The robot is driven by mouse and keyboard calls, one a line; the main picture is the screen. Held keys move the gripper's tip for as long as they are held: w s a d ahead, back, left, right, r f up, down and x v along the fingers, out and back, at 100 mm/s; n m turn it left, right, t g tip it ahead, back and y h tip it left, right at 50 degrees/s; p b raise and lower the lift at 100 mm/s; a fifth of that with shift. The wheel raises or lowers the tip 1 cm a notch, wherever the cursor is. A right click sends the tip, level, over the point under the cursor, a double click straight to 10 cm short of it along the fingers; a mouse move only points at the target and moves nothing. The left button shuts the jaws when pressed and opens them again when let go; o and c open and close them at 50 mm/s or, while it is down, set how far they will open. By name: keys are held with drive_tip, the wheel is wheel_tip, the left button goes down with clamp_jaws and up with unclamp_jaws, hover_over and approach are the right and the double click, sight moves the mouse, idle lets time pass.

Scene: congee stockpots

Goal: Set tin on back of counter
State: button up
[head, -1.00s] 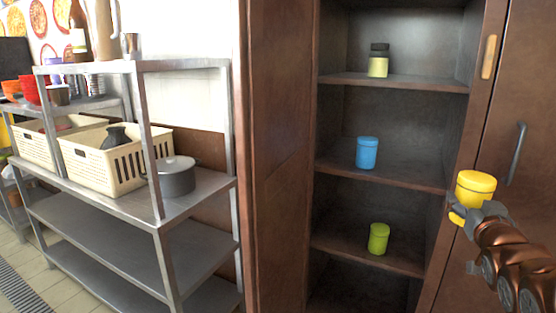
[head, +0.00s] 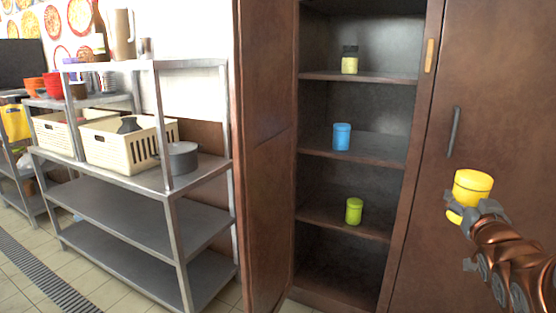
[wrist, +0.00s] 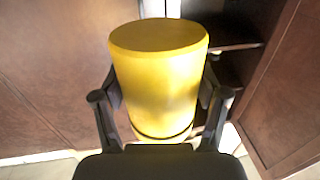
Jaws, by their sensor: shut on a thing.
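A yellow tin (head: 472,187) is held in my gripper (head: 466,212) at the right of the head view, in front of a closed brown cabinet door. In the wrist view the tin (wrist: 160,75) fills the middle, with a dark finger of my gripper (wrist: 160,112) against each side. The gripper is shut on it, and the tin is clear of any surface. No counter can be made out for certain in these views.
An open brown cabinet (head: 360,178) holds a dark-lidded jar (head: 350,62), a blue tin (head: 342,137) and a green tin (head: 354,211) on separate shelves. A metal rack (head: 130,222) at left carries a cream basket (head: 125,146) and a grey pot (head: 180,159).

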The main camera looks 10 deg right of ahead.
drive_tip(key=shift+w+a+f, duration=0.1)
drive_tip(key=shift+w+a, duration=0.15)
drive_tip(key=shift+w, duration=0.25)
drive_tip(key=shift+w+a+f, duration=0.1)
drive_tip(key=shift+w+a, duration=0.15)
drive_tip(key=shift+w, duration=0.25)
drive_tip(key=w+a+f+n+t+y, duration=0.1)
drive_tip(key=w+a+f+y, duration=0.15)
drive_tip(key=w+a, duration=0.5)
drive_tip(key=w+a+f+n+y, duration=0.1)
drive_tip(key=w+a+f, duration=0.3)
drive_tip(key=w, duration=0.6)
drive_tip(key=w+a+f+n+y, duration=0.2)
drive_tip(key=w+a, duration=0.3)
drive_tip(key=a, duration=0.6)
drive_tip(key=w+a+f+n+y, duration=0.1)
drive_tip(key=w+a+f+y, duration=0.3)
drive_tip(key=a, duration=0.6)
wheel_tip(320, 180, up, 22)
drive_tip(key=h+p, duration=0.1)
drive_tip(key=p, duration=2)
drive_tip(key=shift+w+r+t+h, duration=0.15)
drive_tip(key=shift+w+t+h, duration=0.1)
drive_tip(key=shift+t+h, duration=0.15)
